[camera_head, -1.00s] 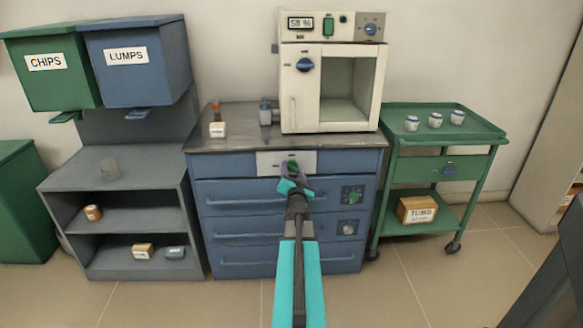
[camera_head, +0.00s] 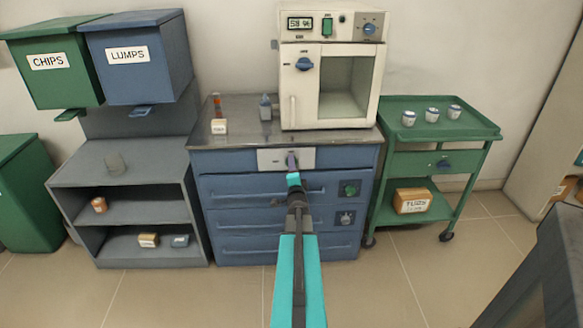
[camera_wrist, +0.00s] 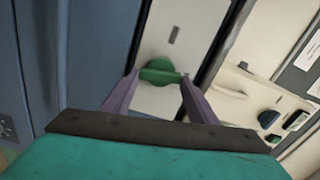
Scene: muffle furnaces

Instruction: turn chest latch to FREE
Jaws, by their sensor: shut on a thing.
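The chest latch is a green knob on a pale plate (camera_head: 268,158) at the top front of the blue drawer chest (camera_head: 232,190). In the head view my gripper (camera_head: 293,161) covers the knob and its fingers look edge-on. The wrist view shows the green latch knob (camera_wrist: 160,66) between the two purple fingertips of my gripper (camera_wrist: 161,77), which is shut on it. A small dark mark (camera_wrist: 174,34) shows on the plate beyond the knob. The lettering on the plate is too small to read.
A cream furnace (camera_head: 302,95) stands on the chest top, with a small bottle (camera_head: 265,108) beside it. A green trolley (camera_head: 482,125) is at the right. A grey shelf unit (camera_head: 75,180) stands at the left. Floor (camera_head: 400,285) is clear in front.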

